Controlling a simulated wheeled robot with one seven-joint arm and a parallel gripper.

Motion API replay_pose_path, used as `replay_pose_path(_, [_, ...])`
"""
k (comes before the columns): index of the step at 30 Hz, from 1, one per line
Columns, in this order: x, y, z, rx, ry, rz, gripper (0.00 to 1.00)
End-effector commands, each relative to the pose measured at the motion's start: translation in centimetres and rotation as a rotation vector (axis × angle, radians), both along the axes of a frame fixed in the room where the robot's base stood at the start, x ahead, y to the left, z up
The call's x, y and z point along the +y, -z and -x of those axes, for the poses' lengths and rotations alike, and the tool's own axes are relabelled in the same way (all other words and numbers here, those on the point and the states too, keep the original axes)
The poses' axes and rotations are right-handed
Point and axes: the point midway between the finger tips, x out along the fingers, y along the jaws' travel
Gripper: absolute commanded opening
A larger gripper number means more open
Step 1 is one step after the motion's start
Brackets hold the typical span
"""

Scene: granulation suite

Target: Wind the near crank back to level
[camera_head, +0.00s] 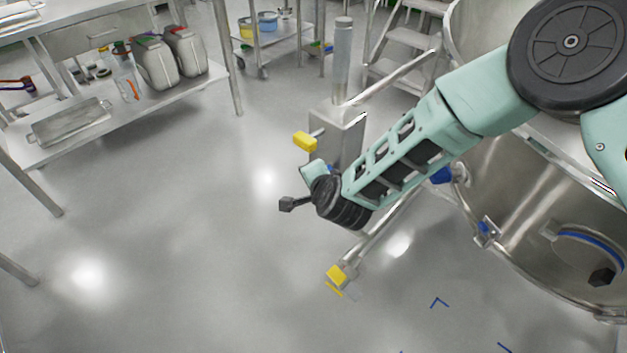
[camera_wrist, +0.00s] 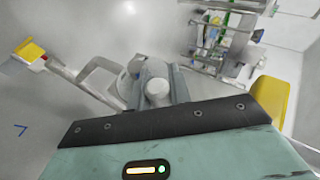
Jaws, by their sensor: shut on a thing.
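My gripper (camera_wrist: 157,78) shows beyond the teal hand in the wrist view. Its grey fingers are shut around a pale round-ended piece (camera_wrist: 157,93), which appears to be the near crank's grip. In the head view my wrist hangs in front of a steel post with a box-shaped housing (camera_head: 345,122), and hides the crank arm and my fingertips. A yellow block (camera_head: 305,141) sticks out from the housing's left side on a short rod. A large yellow piece (camera_wrist: 272,98) also shows close on the right in the wrist view. The crank's angle cannot be told.
A steel floor leg with a yellow end (camera_head: 336,274) runs below my wrist. A large steel vessel (camera_head: 500,215) stands at the right, with steps (camera_head: 408,42) behind it. A shelved bench (camera_head: 120,112) is at the left. The floor between is clear.

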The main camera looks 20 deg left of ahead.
Motion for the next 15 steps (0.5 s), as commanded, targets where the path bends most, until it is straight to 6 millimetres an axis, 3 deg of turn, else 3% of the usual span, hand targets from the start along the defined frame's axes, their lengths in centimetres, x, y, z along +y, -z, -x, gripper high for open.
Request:
replay_pose_path(12, [-0.09,0.4,0.01,0.005,0.001,0.004,0.0])
replay_pose_path(13, [-0.1,0.41,0.01,0.005,0.001,0.004,0.22])
replay_pose_path(15, [-0.09,0.41,0.02,0.005,0.001,0.004,0.42])
